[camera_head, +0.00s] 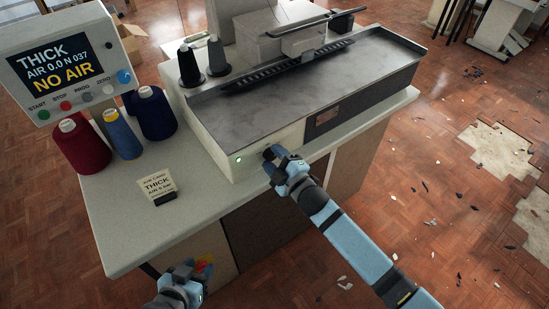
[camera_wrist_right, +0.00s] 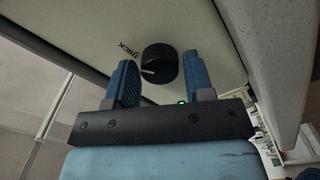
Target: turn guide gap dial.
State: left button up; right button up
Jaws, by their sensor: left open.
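The guide gap dial (camera_wrist_right: 159,64) is a black round knob with a pale pointer line, on the pale front panel of the machine (camera_wrist_right: 215,40). Printed lettering, seemingly "THICK", sits beside it. My right gripper (camera_wrist_right: 162,84) is open, with one blue finger on each side of the dial; I cannot tell whether either finger touches it. In the head view my right gripper (camera_head: 274,162) is at the machine's front panel (camera_head: 262,145) and largely hides the dial. My left gripper (camera_head: 185,277) is low in front of the table; it is open.
The screen (camera_head: 63,65) reads "THICK", "AIR 0.0 N 037" and "NO AIR". An air card (camera_head: 157,184) reading "THICK" stands on the table (camera_head: 110,235). Red (camera_head: 80,146), blue (camera_head: 122,134) and navy (camera_head: 153,113) thread spools stand behind it. A green light (camera_head: 238,160) glows on the panel.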

jog(key=shift+o, duration=1)
jog(key=v, duration=1.3)
jog(key=shift+s+d+p, duration=0.25)
jog(key=shift+s+p, duration=0.1)
